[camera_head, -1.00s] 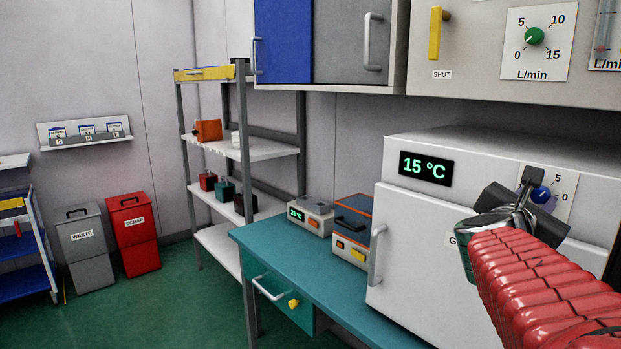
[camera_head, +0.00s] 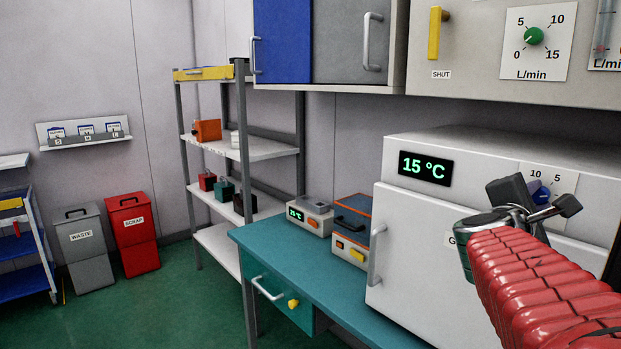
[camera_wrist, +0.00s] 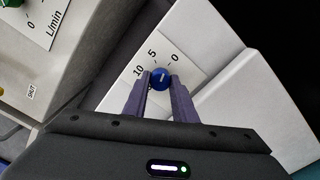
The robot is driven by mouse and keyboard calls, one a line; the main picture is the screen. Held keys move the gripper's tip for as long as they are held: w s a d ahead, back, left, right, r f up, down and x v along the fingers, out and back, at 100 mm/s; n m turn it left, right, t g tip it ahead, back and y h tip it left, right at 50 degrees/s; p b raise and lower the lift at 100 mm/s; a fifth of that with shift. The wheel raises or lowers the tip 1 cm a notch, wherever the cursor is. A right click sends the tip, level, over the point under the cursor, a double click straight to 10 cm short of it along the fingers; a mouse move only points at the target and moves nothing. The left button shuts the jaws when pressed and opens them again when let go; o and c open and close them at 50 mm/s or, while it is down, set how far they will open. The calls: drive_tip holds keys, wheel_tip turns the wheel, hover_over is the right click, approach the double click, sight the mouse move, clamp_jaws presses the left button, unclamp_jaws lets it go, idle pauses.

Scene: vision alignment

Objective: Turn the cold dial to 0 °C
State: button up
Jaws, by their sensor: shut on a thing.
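The blue cold dial (camera_head: 542,195) is on the front of a white cabinet (camera_head: 470,155) at the right of the head view. The cabinet's display (camera_head: 426,167) reads 15 °C in green. My gripper (camera_head: 537,203) is at the dial and partly covers it and its scale plate. In the wrist view, the blue dial (camera_wrist: 161,78) sits between the two fingers of my gripper (camera_wrist: 160,83), which are shut on its sides. The scale plate (camera_wrist: 185,40) shows 10, 5 and 0. The dial's white mark is small; its exact reading is unclear.
Above the cabinet, a panel holds a green dial (camera_head: 534,36) marked L/min and a yellow handle (camera_head: 435,33).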

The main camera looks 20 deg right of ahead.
drive_tip(key=m, duration=0.4)
drive_tip(key=shift+f, duration=0.15)
idle(0.4)
drive_tip(key=o, duration=1)
drive_tip(key=shift+o, duration=0.2)
drive_tip(key=shift+a, duration=0.2)
drive_tip(key=v, duration=1.3)
drive_tip(key=shift+s+a, duration=0.2)
